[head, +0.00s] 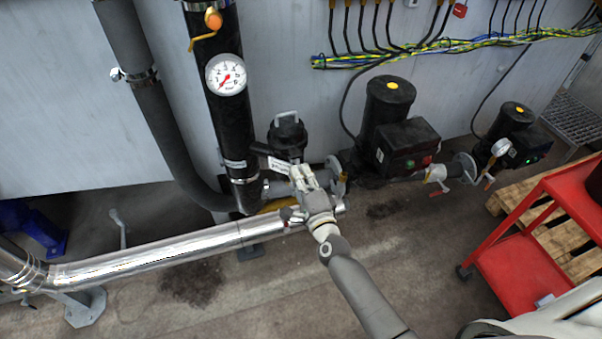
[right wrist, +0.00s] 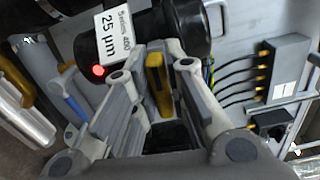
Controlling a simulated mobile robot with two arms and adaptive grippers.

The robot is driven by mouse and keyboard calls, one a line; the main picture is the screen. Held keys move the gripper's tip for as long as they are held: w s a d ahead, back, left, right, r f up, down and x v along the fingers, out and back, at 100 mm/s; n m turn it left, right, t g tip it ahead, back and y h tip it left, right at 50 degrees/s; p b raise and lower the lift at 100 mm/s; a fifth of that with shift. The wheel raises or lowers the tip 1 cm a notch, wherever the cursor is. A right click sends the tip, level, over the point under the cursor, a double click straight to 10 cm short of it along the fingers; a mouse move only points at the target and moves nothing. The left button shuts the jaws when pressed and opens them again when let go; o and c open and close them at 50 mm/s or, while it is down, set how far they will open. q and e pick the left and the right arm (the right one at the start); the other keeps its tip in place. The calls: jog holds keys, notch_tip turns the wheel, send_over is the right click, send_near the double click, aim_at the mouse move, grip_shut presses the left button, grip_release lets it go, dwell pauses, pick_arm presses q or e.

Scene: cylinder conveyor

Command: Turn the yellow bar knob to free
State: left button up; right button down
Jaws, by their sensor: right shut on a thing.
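The yellow bar knob (right wrist: 158,84) stands upright between the fingers of my right gripper (right wrist: 163,60) in the right wrist view. The gripper is shut on it, with one finger on each side. In the head view my right gripper (head: 303,176) is at the pipe junction below a black filter housing (head: 287,138), and it hides the knob there. The housing also shows in the right wrist view (right wrist: 180,28), behind the fingers, with a white label reading "Series 400 25 µm" (right wrist: 113,33). My left gripper is not in view.
A silver pipe (head: 150,257) runs low to the left. A black vertical pipe with a gauge (head: 226,74) rises left of the gripper. Black pumps (head: 388,115) stand to the right. A red cart (head: 525,262) stands at the lower right. Some floor in front is clear.

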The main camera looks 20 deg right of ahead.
jog(key=n+p, duration=0.1)
jog(key=n, duration=0.3)
jog(key=shift+f+n, duration=0.15)
jog(key=shift+n, duration=0.15)
jog(key=n+p, duration=0.1)
jog(key=n, duration=0.3)
jog(key=shift+f+n, duration=0.1)
jog(key=shift+n, duration=0.2)
jog(key=n+p, duration=0.1)
jog(key=n, duration=0.3)
jog(key=shift+d+f, duration=0.1)
jog(key=shift+d+f+n+p, duration=0.15)
jog(key=shift+n+p, duration=0.35)
jog(key=shift+n, duration=1.9)
jog(key=c, duration=1.5)
grip_release()
